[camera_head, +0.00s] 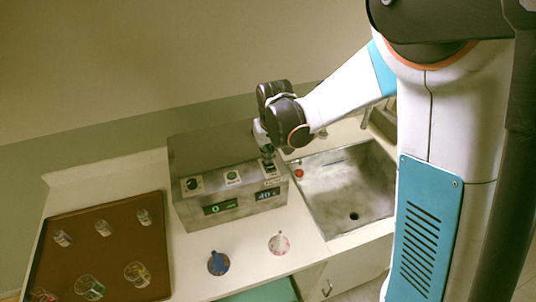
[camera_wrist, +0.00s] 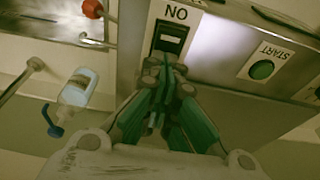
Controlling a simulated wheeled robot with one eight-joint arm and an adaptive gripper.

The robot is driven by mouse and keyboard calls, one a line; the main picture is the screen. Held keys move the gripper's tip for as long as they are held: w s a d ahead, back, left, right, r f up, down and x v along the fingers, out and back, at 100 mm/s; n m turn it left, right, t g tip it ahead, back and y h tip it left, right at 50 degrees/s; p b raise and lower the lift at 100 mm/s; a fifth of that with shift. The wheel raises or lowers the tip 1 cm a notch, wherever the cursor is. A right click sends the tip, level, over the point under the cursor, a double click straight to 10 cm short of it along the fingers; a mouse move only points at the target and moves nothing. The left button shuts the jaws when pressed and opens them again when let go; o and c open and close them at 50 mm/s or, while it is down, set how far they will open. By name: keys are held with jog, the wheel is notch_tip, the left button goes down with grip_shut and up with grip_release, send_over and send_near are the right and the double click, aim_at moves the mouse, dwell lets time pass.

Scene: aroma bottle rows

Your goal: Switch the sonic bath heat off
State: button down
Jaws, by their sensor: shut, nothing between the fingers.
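The sonic bath is a grey metal box (camera_head: 188,155) on the counter, with a green and a blue display on its front. On its top edge are a dial (camera_head: 192,184), a green START button (camera_head: 232,176) and, at the right, the switch. In the wrist view the black switch (camera_wrist: 171,38) sits on a white plate marked ON, seen upside down; START (camera_wrist: 262,70) is to its right. My gripper (camera_head: 268,158) is shut and empty, pointing down over the switch end. In the wrist view its fingertips (camera_wrist: 164,66) are right at the switch's near edge; I cannot tell whether they touch.
A steel sink (camera_head: 340,200) lies right of the bath, with a red knob (camera_head: 298,173) by its rim. A blue-topped bottle (camera_head: 218,263) and a pale round one (camera_head: 278,243) stand in front. A brown tray (camera_head: 90,245) with several glass vessels is at left.

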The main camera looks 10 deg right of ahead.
jog(key=shift+s+f, duration=0.15)
jog(key=shift+s, duration=0.1)
jog(key=shift+s+d+r, duration=0.15)
jog(key=shift+s+r, duration=0.1)
jog(key=shift+s, duration=0.35)
jog(key=shift+r+p, duration=0.3)
jog(key=shift+r, duration=0.05)
jog(key=s+p+v, duration=0.1)
jog(key=p+v, duration=0.1)
jog(key=v, duration=1.1)
jog(key=shift+d+p, duration=0.2)
jog(key=shift+p, duration=0.2)
jog(key=shift+s, duration=0.1)
